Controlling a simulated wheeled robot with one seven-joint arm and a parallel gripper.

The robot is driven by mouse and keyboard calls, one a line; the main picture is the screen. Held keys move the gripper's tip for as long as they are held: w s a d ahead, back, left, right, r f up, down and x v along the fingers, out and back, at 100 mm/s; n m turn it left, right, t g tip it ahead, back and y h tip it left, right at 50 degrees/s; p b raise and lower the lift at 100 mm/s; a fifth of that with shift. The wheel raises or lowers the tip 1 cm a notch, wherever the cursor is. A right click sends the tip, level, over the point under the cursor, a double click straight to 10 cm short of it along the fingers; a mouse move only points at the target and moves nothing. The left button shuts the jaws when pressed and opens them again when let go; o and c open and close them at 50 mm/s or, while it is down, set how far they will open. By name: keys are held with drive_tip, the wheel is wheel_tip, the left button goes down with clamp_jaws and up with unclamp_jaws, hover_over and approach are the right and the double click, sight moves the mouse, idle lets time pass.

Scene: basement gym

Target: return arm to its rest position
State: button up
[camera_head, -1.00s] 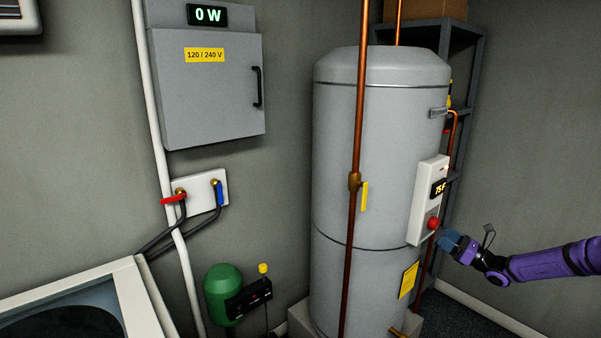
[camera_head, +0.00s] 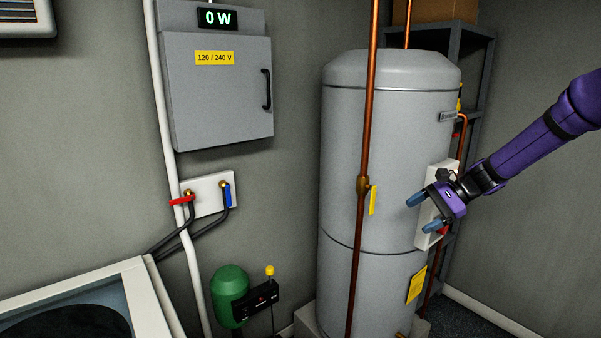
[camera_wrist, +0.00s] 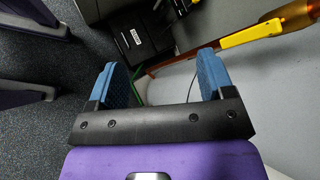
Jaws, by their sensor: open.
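My purple arm reaches in from the right in the head view. My gripper (camera_head: 420,213) has blue fingertips spread apart with nothing between them. It appears in front of the white control panel (camera_head: 425,238) on the grey water heater (camera_head: 340,150) and hides most of that panel, including its display. A bit of the red knob (camera_head: 443,230) shows beside the lower finger. In the wrist view my gripper (camera_wrist: 160,82) is also open and empty, with the floor and a grey surface beyond it.
A copper pipe with a yellow valve handle (camera_head: 373,200) runs upright in front of the heater. A grey electrical box (camera_head: 220,95) hangs on the wall to the left. A dark shelf (camera_head: 470,60) stands behind the heater. A white-rimmed appliance (camera_head: 140,290) is at lower left.

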drive_tip(key=s+a+r+n+h, duration=0.3)
drive_tip(key=s+r+n+h, duration=0.1)
drive_tip(key=s+r, duration=0.4)
drive_tip(key=s+d+r+n+t+h, duration=0.1)
drive_tip(key=s+r+n+t+h, duration=0.1)
drive_tip(key=s, duration=1.2)
drive_tip(key=s+d+r+n+t+h, duration=0.1)
drive_tip(key=s+r+n+h, duration=0.3)
drive_tip(key=s, duration=1)
wheel_tip(320, 180, up, 2)
drive_tip(key=shift+s+d+r+n+t+h, duration=0.2)
drive_tip(key=shift+s+n+t+h, duration=0.2)
drive_tip(key=shift+n+t, duration=0.45)
